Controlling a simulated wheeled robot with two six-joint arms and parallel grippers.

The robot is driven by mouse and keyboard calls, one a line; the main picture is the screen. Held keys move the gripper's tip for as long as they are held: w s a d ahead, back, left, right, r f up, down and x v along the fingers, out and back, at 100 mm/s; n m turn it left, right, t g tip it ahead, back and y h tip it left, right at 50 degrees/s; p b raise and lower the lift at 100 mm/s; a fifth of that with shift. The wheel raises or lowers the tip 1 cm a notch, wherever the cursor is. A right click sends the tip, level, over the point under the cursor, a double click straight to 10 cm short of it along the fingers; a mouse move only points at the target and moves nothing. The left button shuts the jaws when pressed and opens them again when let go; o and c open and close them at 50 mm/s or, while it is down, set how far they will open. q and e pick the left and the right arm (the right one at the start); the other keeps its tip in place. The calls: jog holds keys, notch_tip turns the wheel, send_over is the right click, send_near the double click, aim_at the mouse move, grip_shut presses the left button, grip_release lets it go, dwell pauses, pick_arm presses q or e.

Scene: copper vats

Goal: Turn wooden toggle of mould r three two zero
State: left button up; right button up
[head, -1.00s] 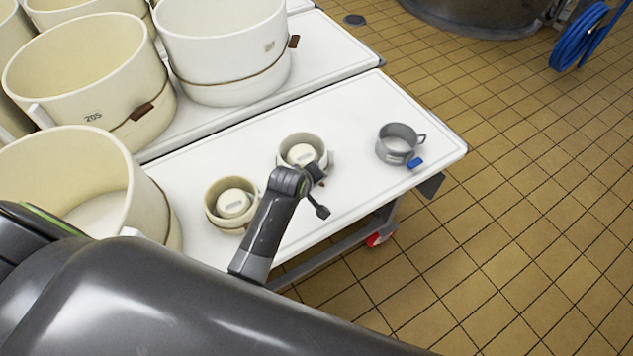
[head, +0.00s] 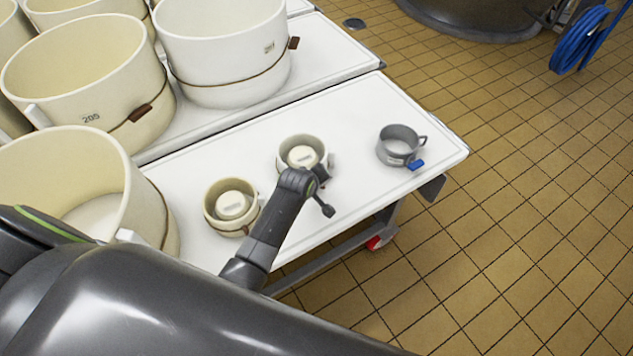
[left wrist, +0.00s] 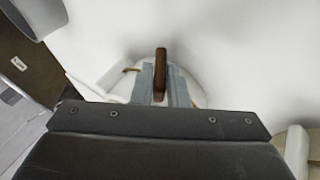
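Two small cream moulds stand on the white table: one at the middle (head: 302,143) and one to its left (head: 231,205). Their labels are too small to read. My left gripper (head: 323,180) is at the front right side of the middle mould and hides its toggle in the head view. In the left wrist view the brown wooden toggle (left wrist: 160,72) stands upright between the two grey fingers of my left gripper (left wrist: 161,85). The fingers lie close along both its sides and look shut on it. My right gripper is out of view.
A grey metal cup (head: 398,147) with a blue tag stands at the right of the white table (head: 350,115). Large cream moulds (head: 88,75) crowd the left and back. Tiled floor (head: 540,200) lies open to the right, with a blue hose (head: 578,40) beyond.

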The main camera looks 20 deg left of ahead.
pick_arm(q)
grip_shut()
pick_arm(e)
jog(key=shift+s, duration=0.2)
pick_arm(q)
jog(key=shift+s+a+f+t+h, duration=0.15)
jog(key=shift+t+h, duration=0.25)
jog(key=shift+t, duration=0.2)
jog(key=shift+f+n+t+h+b, duration=0.2)
jog(key=shift+n+t+h+b, duration=0.15)
jog(key=shift+t+h, duration=0.2)
jog(key=shift+a+f+t+h+b, duration=0.15)
jog(key=shift+t+h+b, duration=0.2)
jog(key=shift+t+b, duration=0.35)
jog(key=n+t+b, duration=0.1)
jog(key=b, duration=0.2)
jog(key=shift+s+h+b, duration=0.1)
jog(key=shift+h+b, duration=0.25)
jog(key=shift+h, duration=0.05)
jog(key=shift+t+b, duration=0.4)
jog(key=shift+t, duration=0.05)
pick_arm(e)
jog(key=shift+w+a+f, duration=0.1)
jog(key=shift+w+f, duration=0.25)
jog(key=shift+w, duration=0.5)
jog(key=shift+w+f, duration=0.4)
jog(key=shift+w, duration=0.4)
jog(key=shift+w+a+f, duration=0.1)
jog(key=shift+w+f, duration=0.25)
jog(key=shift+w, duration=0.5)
